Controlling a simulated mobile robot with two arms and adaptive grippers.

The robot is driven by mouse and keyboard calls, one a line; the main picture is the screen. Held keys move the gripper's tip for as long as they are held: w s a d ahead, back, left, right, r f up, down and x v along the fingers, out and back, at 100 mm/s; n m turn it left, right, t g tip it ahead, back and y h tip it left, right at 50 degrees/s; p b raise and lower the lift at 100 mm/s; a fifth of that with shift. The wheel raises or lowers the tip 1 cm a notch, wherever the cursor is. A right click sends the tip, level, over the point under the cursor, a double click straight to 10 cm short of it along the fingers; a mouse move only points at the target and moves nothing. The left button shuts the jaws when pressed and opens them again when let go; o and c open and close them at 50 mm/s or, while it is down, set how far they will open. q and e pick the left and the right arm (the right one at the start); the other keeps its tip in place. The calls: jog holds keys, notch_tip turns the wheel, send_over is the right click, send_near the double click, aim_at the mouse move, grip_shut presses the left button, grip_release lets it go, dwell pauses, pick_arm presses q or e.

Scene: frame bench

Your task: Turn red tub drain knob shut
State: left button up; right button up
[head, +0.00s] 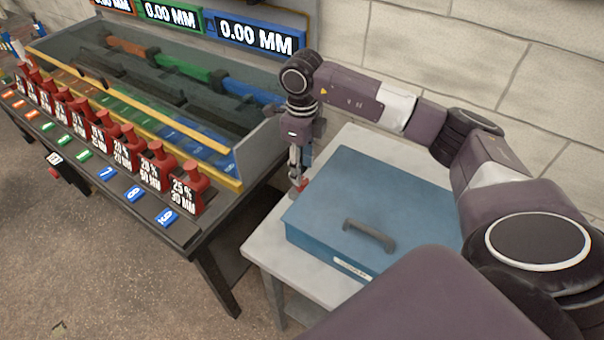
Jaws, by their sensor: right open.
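My right gripper (297,178) points down beside the right end of the bench tub (262,135), at the back left corner of a blue box. It is open. A small red part (305,173), which looks like the drain knob, shows right at the fingertips. The fingers hide much of it, so I cannot tell its turn position or whether the fingers touch it. My left gripper is not in view.
The blue lidded box (400,205) with a dark handle stands on a pale side table (262,245) under my right arm. Several red weights (182,188) line the bench front. Display panels (255,37) hang behind. A block wall (540,80) stands close behind my arm.

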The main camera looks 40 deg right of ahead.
notch_tip(320, 180, down, 5)
jog(key=shift+p, duration=0.5)
grip_shut()
jog(key=shift+w+f+n+b, duration=0.1)
jog(key=shift+f+n+b, duration=0.1)
jog(key=shift+n+b, duration=0.7)
jog(key=shift+r+b, duration=0.1)
jog(key=shift+b, duration=0.25)
jog(key=shift+r, duration=0.15)
